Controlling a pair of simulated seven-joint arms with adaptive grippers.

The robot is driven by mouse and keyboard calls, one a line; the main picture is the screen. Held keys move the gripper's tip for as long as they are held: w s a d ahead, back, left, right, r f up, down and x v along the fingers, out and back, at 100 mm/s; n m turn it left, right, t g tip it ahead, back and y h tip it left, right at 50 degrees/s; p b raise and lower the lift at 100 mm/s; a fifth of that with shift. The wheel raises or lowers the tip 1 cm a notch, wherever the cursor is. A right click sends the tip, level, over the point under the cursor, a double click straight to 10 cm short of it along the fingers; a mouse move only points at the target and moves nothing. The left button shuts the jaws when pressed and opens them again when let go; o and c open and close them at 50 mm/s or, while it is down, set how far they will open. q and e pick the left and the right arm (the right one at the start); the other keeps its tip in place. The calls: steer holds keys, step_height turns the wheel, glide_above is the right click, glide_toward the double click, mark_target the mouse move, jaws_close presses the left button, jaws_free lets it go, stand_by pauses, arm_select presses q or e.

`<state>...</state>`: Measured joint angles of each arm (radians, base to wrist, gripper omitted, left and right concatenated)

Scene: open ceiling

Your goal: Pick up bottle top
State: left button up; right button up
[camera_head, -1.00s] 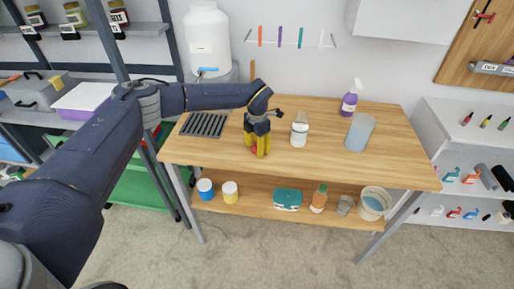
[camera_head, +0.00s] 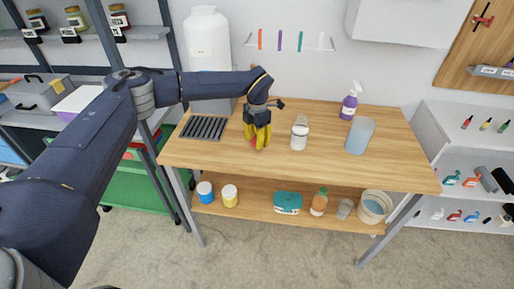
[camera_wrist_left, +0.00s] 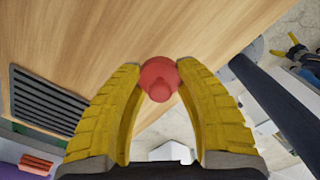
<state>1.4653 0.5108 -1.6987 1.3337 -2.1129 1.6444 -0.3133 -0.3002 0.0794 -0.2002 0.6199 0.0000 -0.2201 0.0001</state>
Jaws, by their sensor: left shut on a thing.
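A red bottle top (camera_wrist_left: 160,80) with a small knob sits between the two yellow fingertips of my left gripper (camera_wrist_left: 159,66), which is shut on it. In the head view my left gripper (camera_head: 257,146) is over the front half of the wooden table, left of a clear bottle with a white band (camera_head: 299,134). Only a bit of red shows there between the fingers. I cannot tell exactly how far the top is above the table. My right gripper is not in view.
A dark slotted rack (camera_head: 203,127) lies left of my gripper on the wooden table (camera_head: 220,155). A translucent container (camera_head: 359,136) and a purple spray bottle (camera_head: 349,102) stand at the right. A large white tank (camera_head: 208,45) stands behind. The front of the tabletop is clear.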

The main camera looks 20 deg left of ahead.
arm_select(q)
step_height(320, 180, up, 15)
stand_by(0.3)
stand_by(0.4)
steer(key=w+d+r, duration=0.6)
steer(key=w+d, duration=0.2)
steer(key=d, duration=0.1)
steer(key=shift+w+d+r, duration=0.2)
steer(key=shift+w+r, duration=0.15)
stand_by(0.3)
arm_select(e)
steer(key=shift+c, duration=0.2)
